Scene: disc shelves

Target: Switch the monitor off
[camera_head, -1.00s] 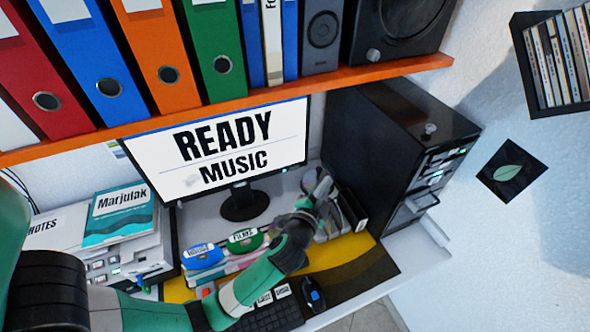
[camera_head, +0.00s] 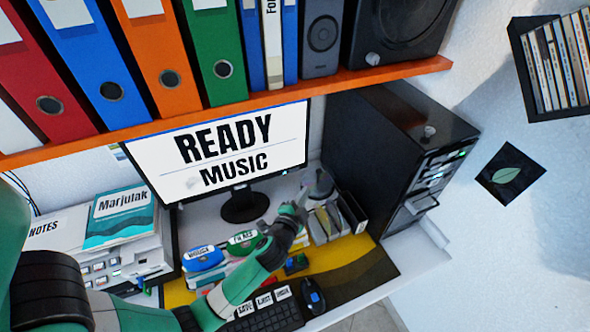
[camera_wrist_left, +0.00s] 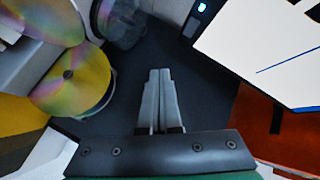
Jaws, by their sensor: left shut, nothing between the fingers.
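The monitor (camera_head: 225,150) stands under the orange shelf with its screen lit, reading "READY MUSIC". My left gripper (camera_head: 303,195) is in front of the monitor's lower right side, apart from the screen. In the left wrist view the gripper (camera_wrist_left: 159,75) is shut with nothing between its fingers. There a corner of the lit monitor screen (camera_wrist_left: 260,45) shows at upper right, with a small glowing light (camera_wrist_left: 202,7) on its dark bezel. The fingertips are apart from this light. My right gripper is not in view.
A black computer tower (camera_head: 395,150) stands right of the monitor. Labelled disc cases (camera_head: 203,258) and a keyboard (camera_head: 268,318) lie in front. Loose discs (camera_wrist_left: 70,80) are left of the fingers in the wrist view. The orange shelf (camera_head: 230,112) with binders overhangs the monitor.

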